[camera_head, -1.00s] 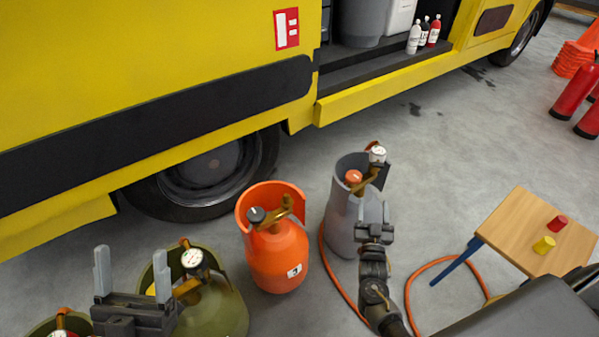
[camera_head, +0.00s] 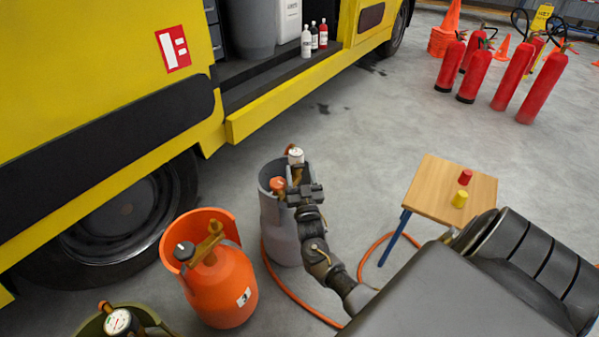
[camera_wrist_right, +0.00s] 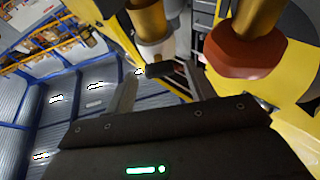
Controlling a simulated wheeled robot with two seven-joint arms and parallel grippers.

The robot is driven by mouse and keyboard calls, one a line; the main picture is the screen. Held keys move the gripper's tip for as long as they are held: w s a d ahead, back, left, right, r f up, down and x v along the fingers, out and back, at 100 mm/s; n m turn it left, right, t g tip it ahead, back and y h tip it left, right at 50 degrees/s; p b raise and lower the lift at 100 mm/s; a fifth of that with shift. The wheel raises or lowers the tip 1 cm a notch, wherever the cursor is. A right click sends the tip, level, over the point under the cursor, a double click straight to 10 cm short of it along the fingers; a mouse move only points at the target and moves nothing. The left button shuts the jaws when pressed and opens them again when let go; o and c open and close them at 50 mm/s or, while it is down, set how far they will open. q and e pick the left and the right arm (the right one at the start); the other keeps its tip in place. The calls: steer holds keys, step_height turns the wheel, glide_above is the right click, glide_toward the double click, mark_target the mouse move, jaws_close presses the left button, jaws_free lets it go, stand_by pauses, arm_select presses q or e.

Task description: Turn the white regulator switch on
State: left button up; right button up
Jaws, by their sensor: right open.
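The white regulator (camera_head: 296,156) sits on top of the grey gas cylinder (camera_head: 279,236), above an orange-red knob (camera_head: 277,184). My right gripper (camera_head: 305,188) is just below the white regulator and overlaps the cylinder's top right side in the head view. In the right wrist view the white regulator (camera_wrist_right: 156,49) appears ahead, between my open fingers (camera_wrist_right: 160,85), with a brass body behind it. A small dark part partly covers it. The red knob (camera_wrist_right: 243,52) is at upper right, outside the fingers. I cannot tell whether anything touches. The switch's setting is not readable. My left gripper is out of view.
An orange cylinder (camera_head: 223,287) and an olive cylinder with a gauge (camera_head: 118,321) stand at left. The yellow truck (camera_head: 90,55) is behind. A small table (camera_head: 440,190) holds red and yellow objects. Red extinguishers (camera_head: 510,80) stand at far right. Orange hose lies on the floor.

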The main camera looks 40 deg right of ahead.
steer(key=shift+w+d+r, duration=0.25)
steer(key=shift+w+d, duration=0.05)
steer(key=shift+w, duration=0.15)
